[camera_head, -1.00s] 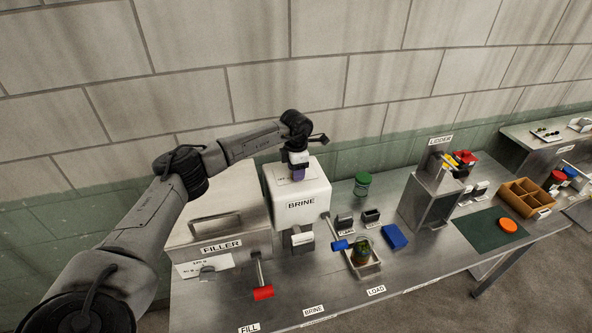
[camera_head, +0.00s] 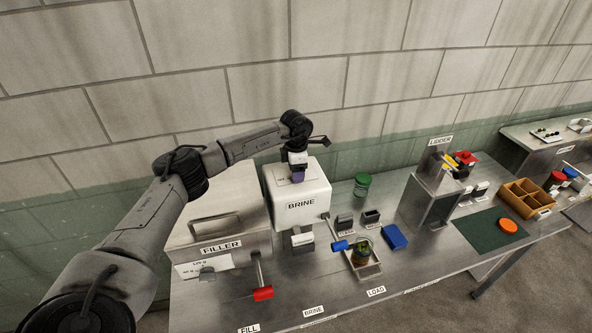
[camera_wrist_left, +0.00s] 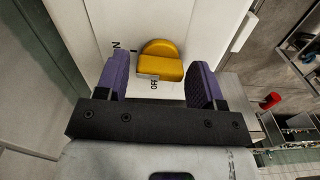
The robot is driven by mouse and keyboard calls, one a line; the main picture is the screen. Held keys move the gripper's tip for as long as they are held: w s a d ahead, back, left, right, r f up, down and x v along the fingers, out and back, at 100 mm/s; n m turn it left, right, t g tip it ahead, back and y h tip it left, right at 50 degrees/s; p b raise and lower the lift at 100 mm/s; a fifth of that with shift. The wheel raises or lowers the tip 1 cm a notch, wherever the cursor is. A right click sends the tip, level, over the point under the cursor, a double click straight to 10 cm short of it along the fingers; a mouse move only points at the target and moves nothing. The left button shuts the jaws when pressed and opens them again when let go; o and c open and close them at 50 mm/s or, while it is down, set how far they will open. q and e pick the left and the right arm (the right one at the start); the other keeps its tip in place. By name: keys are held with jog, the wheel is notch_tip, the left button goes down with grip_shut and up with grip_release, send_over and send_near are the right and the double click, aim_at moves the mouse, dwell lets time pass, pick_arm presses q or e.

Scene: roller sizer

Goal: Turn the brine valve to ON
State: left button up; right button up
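The brine valve is a yellow knob (camera_wrist_left: 161,62) on a white surface in the left wrist view. An OFF label (camera_wrist_left: 155,84) is just below it, and a partly hidden label ending in N is to its left. My left gripper (camera_wrist_left: 158,78) is open, with its purple fingers on either side of the knob and gaps visible between them. In the head view, my left gripper (camera_head: 298,176) points down over the white BRINE box (camera_head: 302,199). There the knob is hidden by the gripper. My right gripper is not in view.
The FILLER machine (camera_head: 218,224) stands left of the BRINE box, with a red-handled lever (camera_head: 263,293). A blue-handled lever (camera_head: 340,245) is at the BRINE box's right, near a jar (camera_head: 361,252) in a tray. A green-lidded container (camera_head: 363,180) stands behind; the front table edge is clear.

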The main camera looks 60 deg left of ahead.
pick_arm(q)
jog(key=shift+o, duration=0.8)
jog(key=shift+r, duration=0.15)
notch_tip(320, 180, up, 14)
jog(key=b, duration=0.2)
jog(key=shift+f, duration=0.25)
